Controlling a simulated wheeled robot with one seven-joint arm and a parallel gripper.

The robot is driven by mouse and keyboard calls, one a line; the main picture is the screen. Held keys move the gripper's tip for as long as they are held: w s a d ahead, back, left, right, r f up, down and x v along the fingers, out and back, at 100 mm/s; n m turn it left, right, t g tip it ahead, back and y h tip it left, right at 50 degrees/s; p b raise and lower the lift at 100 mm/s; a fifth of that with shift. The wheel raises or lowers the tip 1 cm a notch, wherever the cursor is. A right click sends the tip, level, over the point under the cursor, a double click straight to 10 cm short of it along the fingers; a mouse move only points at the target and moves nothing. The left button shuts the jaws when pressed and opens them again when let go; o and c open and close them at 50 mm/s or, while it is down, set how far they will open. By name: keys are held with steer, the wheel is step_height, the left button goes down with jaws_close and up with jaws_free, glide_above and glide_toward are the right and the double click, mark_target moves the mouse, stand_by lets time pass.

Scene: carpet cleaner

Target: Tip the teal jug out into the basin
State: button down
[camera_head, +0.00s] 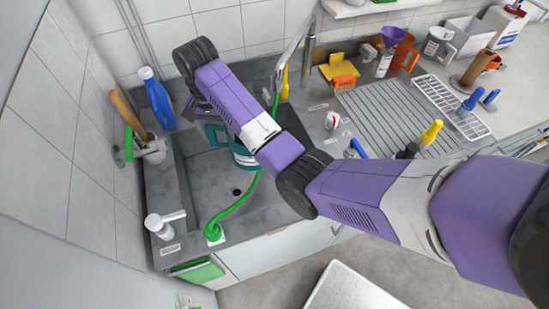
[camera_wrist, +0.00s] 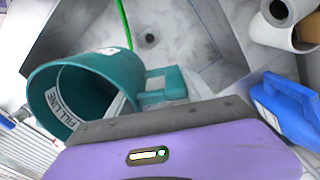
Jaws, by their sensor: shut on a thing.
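The teal jug (camera_head: 243,157) is over the grey basin (camera_head: 208,182), partly hidden behind my arm in the head view. In the wrist view the jug (camera_wrist: 50,80) is on the left, its round mouth facing the camera and "FILL LINE" lettering inside. I see no liquid in the visible part, and its exact tilt is hard to tell. Its handle reaches toward my gripper (camera_head: 204,116), which is shut on the jug; the fingertips are mostly hidden. The basin's drain (camera_wrist: 152,40) is clear.
A green hose (camera_head: 238,206) runs into the basin. A blue spray bottle (camera_head: 158,100) and a brush holder (camera_head: 152,150) stand at the left. A white pump dispenser (camera_head: 160,225) is at the front left. A ribbed drainboard (camera_head: 395,118) lies to the right.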

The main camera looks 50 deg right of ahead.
steer(key=shift+f, duration=0.25)
steer(key=shift+w+d+r, duration=0.15)
steer(key=shift+r, duration=0.85)
steer(key=shift+s+r, duration=0.2)
steer(key=shift+r, duration=0.35)
